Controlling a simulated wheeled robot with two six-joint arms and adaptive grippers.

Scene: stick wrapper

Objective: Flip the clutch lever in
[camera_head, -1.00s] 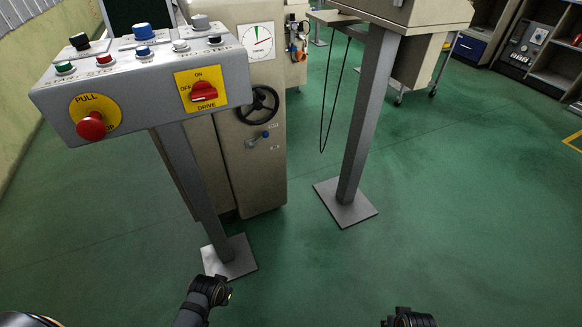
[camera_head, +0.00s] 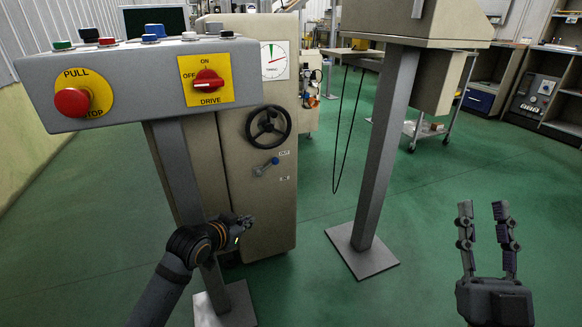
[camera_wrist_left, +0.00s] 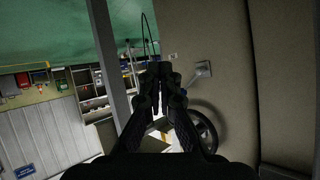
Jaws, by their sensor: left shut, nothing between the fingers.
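The clutch lever (camera_head: 266,167) is a short lever with a blue knob on the beige machine cabinet (camera_head: 240,195), below the black handwheel (camera_head: 268,125). Small labels stand to its right, the upper one apparently reading OUT. My left gripper (camera_head: 245,222) is shut and empty, below and slightly left of the lever and apart from it in the picture. In the left wrist view its fingers (camera_wrist_left: 160,72) point toward the cabinet side, with the lever mount (camera_wrist_left: 204,69) to their right and the knob partly hidden. My right gripper (camera_head: 483,208) is open and empty at lower right.
A grey control box (camera_head: 140,85) with a red stop button (camera_head: 72,102) and a red drive switch (camera_head: 208,80) overhangs the left side. Its post (camera_head: 178,175) stands beside my left arm. Another grey post (camera_head: 385,150) stands right of the cabinet. Green floor between is clear.

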